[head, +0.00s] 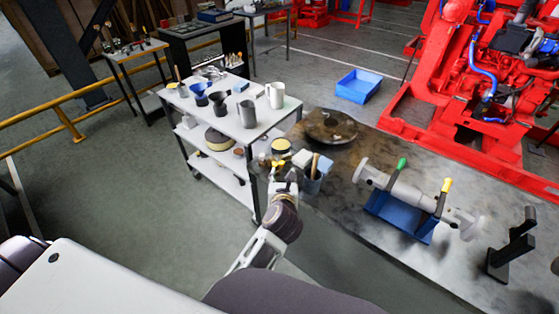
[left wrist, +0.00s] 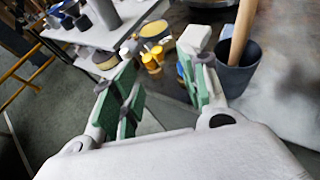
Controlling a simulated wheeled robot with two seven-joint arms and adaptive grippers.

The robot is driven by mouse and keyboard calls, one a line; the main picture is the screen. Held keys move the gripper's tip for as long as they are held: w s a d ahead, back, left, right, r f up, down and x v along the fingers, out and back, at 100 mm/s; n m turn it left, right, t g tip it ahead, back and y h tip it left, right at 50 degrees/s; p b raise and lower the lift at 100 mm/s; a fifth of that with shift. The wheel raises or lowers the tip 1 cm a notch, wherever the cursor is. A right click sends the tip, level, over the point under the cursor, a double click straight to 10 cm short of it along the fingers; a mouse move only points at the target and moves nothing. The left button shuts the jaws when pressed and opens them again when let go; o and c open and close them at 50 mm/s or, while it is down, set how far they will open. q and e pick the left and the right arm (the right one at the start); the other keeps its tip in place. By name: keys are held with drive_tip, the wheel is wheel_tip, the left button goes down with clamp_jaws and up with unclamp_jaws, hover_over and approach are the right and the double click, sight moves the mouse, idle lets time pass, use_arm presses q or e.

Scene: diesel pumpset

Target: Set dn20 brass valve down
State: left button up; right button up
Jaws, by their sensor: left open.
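My left gripper (head: 284,178) is at the near left corner of the worktable (head: 345,200). In the left wrist view its green-padded fingers (left wrist: 160,85) stand apart with nothing held between them. Small brass-coloured pieces (left wrist: 152,60) stand on the table beyond the fingertips, apart from them. One of these may be the DN20 brass valve, but I cannot tell which. In the head view the brass pieces (head: 265,161) show small, just left of the gripper. My right gripper is in neither view.
A dark cup (left wrist: 236,76) with a wooden handle stands close right of the fingers, beside a white block (left wrist: 195,38). A yellow-topped tin (head: 281,145) and round dark plate (head: 330,126) lie behind. A blue stand (head: 398,216) holds a grey pipe assembly. A white cart (head: 240,126) stands left.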

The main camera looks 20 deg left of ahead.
use_arm(q)
approach(279, 159)
drive_tip(key=shift+s+d+r, duration=0.6)
drive_tip(key=shift+d+r, duration=0.25)
drive_tip(key=shift+d, duration=0.25)
drive_tip(key=shift+w, duration=0.1)
drive_tip(key=shift+p+x, duration=0.5)
drive_tip(key=shift+x, duration=2)
drive_tip(key=shift+d, duration=0.15)
clamp_jaws()
